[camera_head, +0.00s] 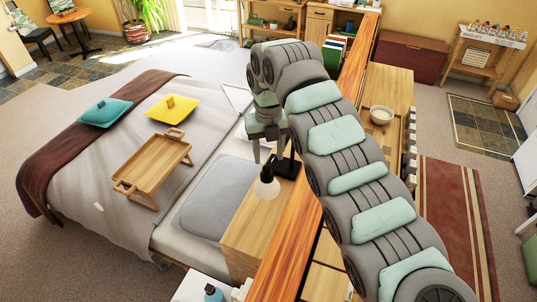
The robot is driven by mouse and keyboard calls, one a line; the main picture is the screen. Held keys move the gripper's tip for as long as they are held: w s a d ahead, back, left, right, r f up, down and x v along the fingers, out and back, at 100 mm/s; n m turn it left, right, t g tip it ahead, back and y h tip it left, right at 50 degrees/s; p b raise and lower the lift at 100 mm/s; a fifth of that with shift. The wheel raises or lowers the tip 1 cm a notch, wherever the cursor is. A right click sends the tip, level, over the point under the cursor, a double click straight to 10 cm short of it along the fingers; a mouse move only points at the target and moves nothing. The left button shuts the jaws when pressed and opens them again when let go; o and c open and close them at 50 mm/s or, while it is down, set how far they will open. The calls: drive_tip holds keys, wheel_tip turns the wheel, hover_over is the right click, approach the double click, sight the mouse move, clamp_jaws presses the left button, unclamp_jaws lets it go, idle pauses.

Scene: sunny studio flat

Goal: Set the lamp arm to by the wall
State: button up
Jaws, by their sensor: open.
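The lamp has a pale shade (267,185) with a dark neck and a dark base or bracket (288,169). It sits at the near side of the bed's head end, above a wooden cabinet. The shade hangs towards the bed and the viewer. My gripper (269,157) points down just above and behind the lamp shade, with its two fingers apart and nothing seen between them. Part of the lamp arm is hard to make out behind the fingers. I cannot tell whether a finger touches it. My grey arm hides what lies right of the lamp.
The bed (75,180) fills the left and holds a wooden tray (150,200), a teal cushion (104,112) and a yellow cushion (172,108). A long wooden partition top (290,262) runs beside the lamp. A bowl (381,115) stands on the wooden unit beyond. A bottle (213,293) stands at the front.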

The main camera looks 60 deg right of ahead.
wheel_tip(320, 180, up, 5)
drive_tip(key=p, duration=0.3)
drive_tip(key=shift+p, duration=0.4)
drive_tip(key=shift+f, duration=0.1)
